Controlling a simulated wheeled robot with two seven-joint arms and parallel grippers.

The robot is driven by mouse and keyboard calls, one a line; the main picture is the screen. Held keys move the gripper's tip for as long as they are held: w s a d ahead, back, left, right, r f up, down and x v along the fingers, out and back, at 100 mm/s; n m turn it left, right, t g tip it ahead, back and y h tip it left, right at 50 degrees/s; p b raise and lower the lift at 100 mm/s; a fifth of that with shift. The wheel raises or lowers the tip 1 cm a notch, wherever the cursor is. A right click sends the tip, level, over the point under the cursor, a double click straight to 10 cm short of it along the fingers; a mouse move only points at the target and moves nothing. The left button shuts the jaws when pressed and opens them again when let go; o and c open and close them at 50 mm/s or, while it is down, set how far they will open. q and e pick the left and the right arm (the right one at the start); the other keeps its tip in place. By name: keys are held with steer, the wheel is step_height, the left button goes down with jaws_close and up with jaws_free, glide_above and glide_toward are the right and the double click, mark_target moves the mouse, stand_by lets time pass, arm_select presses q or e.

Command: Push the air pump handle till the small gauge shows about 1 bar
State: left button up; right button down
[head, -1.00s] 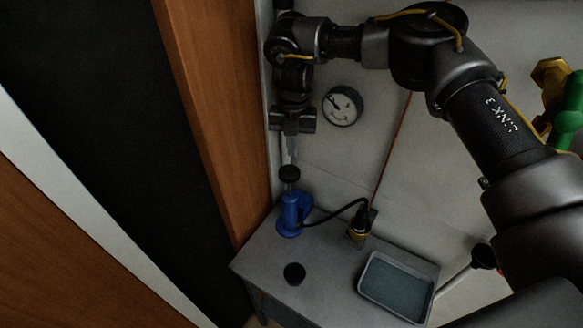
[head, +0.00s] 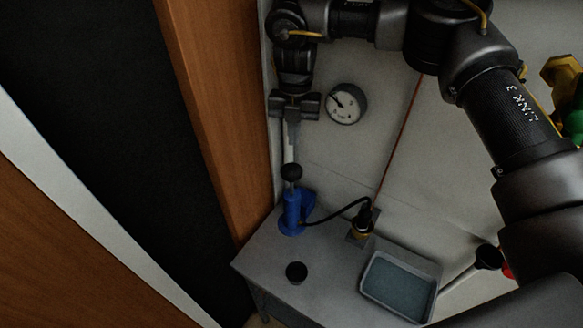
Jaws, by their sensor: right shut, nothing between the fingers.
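The blue air pump (head: 291,212) stands upright on the grey bench, with a round black handle knob (head: 291,172) at its top. My right gripper (head: 290,143) is shut and empty, pointing down above the knob; its tips look apart from it. A round white-faced gauge (head: 347,104) is on the wall right of the gripper, its needle pointing to the upper left; its figures are too small to read. I cannot tell which is the small gauge. My left gripper is not in view.
The grey bench (head: 268,251) also carries a small black round object (head: 296,271) and a grey tray (head: 371,292). A wooden post (head: 215,120) stands close left of the gripper. A thin red line (head: 398,140) runs down the wall. Green and yellow parts are at far right.

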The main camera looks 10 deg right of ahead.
mark_target(292, 167)
steer(key=shift+w+f, duration=0.2)
steer(key=shift+f, duration=0.3)
step_height(292, 167, down, 4)
steer(key=shift+a+r, duration=0.15)
steer(key=shift+r, duration=0.05)
steer(key=f+b, duration=0.1)
steer(key=f, duration=0.1)
steer(key=shift+s+f+b, duration=0.2)
steer(key=shift+f+b, duration=0.1)
steer(key=shift+b, duration=0.1)
steer(key=shift+f, duration=0.1)
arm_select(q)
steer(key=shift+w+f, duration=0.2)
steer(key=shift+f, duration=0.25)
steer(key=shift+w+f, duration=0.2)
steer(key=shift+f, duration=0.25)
